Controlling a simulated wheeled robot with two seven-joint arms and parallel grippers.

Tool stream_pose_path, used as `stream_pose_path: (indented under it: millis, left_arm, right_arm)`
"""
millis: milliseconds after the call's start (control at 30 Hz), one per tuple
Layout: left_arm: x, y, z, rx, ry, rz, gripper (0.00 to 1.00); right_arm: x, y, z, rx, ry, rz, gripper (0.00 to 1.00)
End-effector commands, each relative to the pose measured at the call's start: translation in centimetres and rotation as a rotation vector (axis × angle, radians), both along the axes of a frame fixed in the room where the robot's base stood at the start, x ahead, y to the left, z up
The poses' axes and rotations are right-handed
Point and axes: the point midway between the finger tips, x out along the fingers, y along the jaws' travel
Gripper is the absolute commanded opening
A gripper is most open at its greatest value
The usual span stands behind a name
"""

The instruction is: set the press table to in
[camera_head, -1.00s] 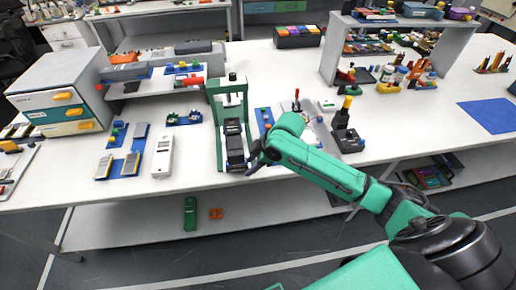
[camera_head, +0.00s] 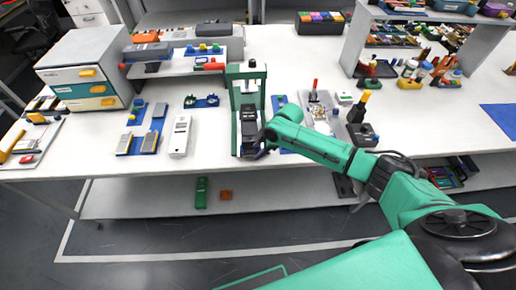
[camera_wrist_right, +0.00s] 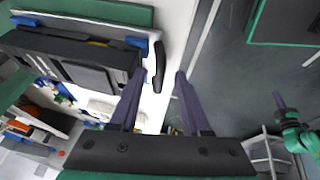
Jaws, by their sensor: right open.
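The press is a green upright frame (camera_head: 234,92) near the front edge of the bench. Its dark press table (camera_head: 249,127) sits low between the posts, reaching toward the front edge; it also shows large at the left in the right wrist view (camera_wrist_right: 75,62). A small black handle (camera_wrist_right: 159,66) stands at the table's front side. My right gripper (camera_head: 264,150) is just in front and to the right of the press table. In the right wrist view its two fingers (camera_wrist_right: 160,76) are apart, with the handle at the gap between their tips; contact cannot be told. My left gripper is out of view.
A white handheld device (camera_head: 180,136) and a blue tray (camera_head: 124,144) lie left of the press. A clear tray with small parts (camera_head: 317,113) and a black stand (camera_head: 361,132) are to the right. Free floor lies before the bench.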

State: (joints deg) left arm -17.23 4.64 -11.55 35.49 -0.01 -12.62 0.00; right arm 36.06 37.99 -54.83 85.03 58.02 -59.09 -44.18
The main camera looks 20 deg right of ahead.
Motion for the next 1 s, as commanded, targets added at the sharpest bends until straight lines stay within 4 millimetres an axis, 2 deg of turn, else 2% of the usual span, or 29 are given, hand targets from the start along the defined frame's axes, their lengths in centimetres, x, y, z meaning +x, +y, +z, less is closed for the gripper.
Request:
stream_pose_path:
  millis: [267, 400, 1000]
  left_arm:
    - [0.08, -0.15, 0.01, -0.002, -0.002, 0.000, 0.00]
    - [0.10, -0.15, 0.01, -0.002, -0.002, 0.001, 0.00]
    - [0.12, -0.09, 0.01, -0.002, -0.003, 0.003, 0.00]
  right_arm:
    - [0.11, 0.13, -0.39, 0.000, -0.001, 0.000, 0.47]
    - [0.10, 0.12, -0.38, 0.000, -0.001, 0.000, 0.00]
    - [0.10, 0.10, -0.37, 0.000, 0.000, -0.001, 0.00]
